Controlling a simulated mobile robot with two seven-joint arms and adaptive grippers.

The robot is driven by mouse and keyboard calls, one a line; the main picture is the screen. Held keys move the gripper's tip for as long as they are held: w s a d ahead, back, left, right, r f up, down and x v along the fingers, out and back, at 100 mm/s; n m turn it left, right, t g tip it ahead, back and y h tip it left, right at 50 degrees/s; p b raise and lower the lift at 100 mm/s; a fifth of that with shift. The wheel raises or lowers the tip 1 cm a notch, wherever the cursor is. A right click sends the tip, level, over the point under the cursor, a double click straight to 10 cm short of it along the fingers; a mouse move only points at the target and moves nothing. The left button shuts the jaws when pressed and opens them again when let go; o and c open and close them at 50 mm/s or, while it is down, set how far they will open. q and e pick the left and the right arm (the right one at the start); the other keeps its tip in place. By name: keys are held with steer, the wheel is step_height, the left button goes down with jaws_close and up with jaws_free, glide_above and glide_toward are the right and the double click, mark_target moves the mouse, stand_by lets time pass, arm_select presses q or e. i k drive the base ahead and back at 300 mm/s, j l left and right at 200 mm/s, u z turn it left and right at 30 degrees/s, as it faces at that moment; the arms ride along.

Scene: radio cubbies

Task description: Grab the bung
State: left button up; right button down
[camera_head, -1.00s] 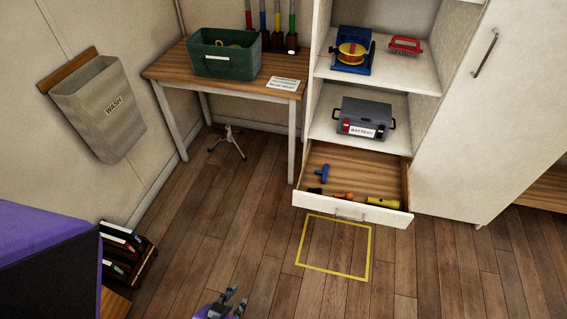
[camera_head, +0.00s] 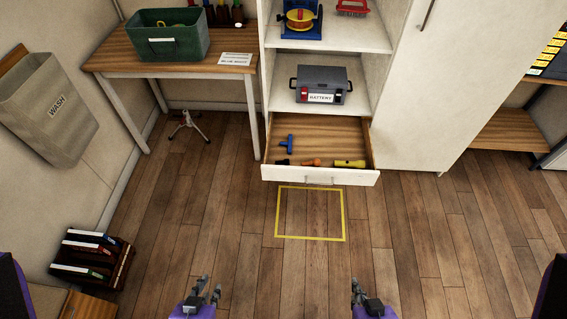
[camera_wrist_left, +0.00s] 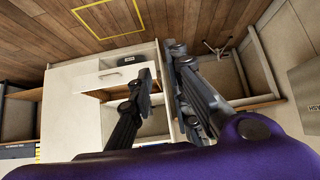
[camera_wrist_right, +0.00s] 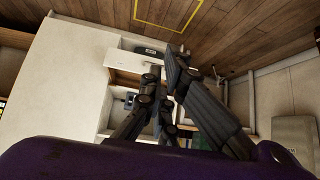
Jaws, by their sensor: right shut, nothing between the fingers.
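The pulled-out drawer (camera_head: 272,173) holds a blue T-shaped piece (camera_head: 287,143), a small dark item (camera_head: 283,162), an orange item (camera_head: 311,162) and a yellow torch-like item (camera_head: 349,163). I cannot tell which of these, if any, is the bung. A small white-topped item (camera_head: 238,27) sits at the table's right edge. My left gripper (camera_head: 210,285) is low in the head view, its fingers apart and empty, well short of the drawer. My right gripper (camera_head: 362,287) is shut and empty, also well short of the drawer.
A yellow floor outline (camera_head: 310,239) lies in front of the drawer. A battery box (camera_head: 320,80) is on the shelf above. A green bin (camera_head: 168,42) stands on the wooden table (camera_head: 110,59). A small tripod (camera_head: 188,124) stands beneath it. The floor between is clear.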

mark_target(286, 162)
steer(key=i+l+u, duration=0.15)
steer(key=l, duration=0.2)
steer(key=i+l+u, duration=0.35)
steer(key=l, duration=0.45)
steer(key=i+l+u, duration=0.15)
steer(key=l, duration=0.25)
steer(key=i+l+u, duration=0.15)
steer(key=l, duration=0.3)
steer(key=i+l+u, duration=0.15)
steer(key=l, duration=0.25)
steer(key=l+u, duration=0.2)
steer(key=l, duration=0.25)
